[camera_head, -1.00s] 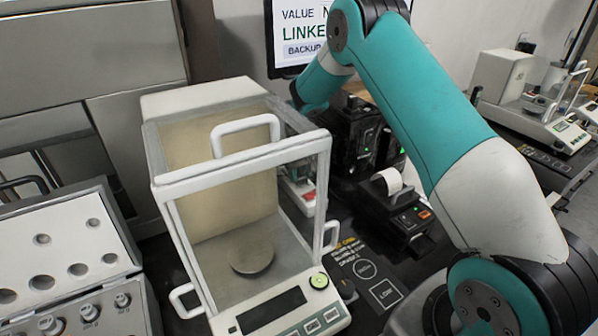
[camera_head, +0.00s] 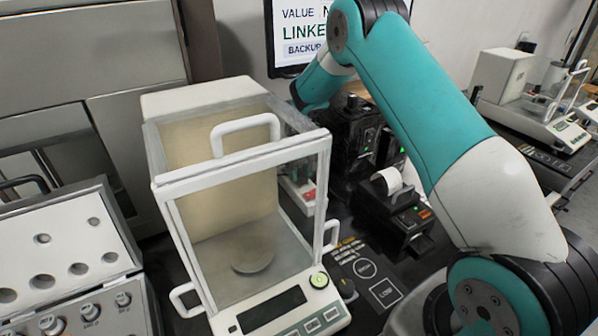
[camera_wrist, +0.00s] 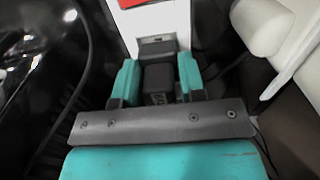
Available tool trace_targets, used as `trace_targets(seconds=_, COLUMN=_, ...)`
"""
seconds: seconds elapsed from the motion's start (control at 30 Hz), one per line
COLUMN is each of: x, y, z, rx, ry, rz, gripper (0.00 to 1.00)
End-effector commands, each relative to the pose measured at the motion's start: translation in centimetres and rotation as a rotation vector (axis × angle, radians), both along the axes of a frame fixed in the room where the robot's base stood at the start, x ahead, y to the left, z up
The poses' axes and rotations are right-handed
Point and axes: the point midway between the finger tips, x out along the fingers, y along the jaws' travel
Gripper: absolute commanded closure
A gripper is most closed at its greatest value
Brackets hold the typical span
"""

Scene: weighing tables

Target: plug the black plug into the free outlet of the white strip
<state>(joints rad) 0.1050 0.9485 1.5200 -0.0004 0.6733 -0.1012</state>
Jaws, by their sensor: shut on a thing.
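In the wrist view, my gripper (camera_wrist: 159,82) has its two teal fingers shut on the black plug (camera_wrist: 158,78). The plug points up the picture at the near end of the white strip (camera_wrist: 157,22). A grey outlet (camera_wrist: 157,45) shows on the strip just past the plug's front. I cannot tell whether the plug touches the outlet or sits partly in it. A red part of the strip is at the top edge. In the head view, part of the white strip (camera_head: 298,187) shows behind the glass balance; my gripper and the plug are hidden there.
A glass-walled balance (camera_head: 250,312) stands in front of the strip. A small printer with a paper roll (camera_head: 388,181) and black devices stand to its right. In the wrist view, a dark cable (camera_wrist: 80,75) runs at the left and white housing (camera_wrist: 262,25) is close at the right.

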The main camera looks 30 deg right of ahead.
Motion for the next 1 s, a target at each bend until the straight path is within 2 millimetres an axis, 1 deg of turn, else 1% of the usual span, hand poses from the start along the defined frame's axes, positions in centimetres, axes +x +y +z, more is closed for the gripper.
trace_targets(seconds=0.63, x=0.0, y=0.0, z=-1.7, rx=0.0, ry=-0.001, rz=0.0, gripper=0.86)
trace_targets(seconds=0.67, x=0.0, y=0.0, z=-1.6, rx=0.0, ry=-0.001, rz=0.0, gripper=0.56)
trace_targets(seconds=0.7, x=0.0, y=0.0, z=-1.6, rx=0.0, ry=-0.001, rz=0.0, gripper=0.47)
trace_targets(seconds=0.77, x=0.0, y=0.0, z=-1.6, rx=0.0, ry=-0.001, rz=0.0, gripper=0.33)
trace_targets(seconds=1.0, x=0.0, y=0.0, z=-1.5, rx=0.0, ry=0.0, rz=0.0, gripper=0.33)
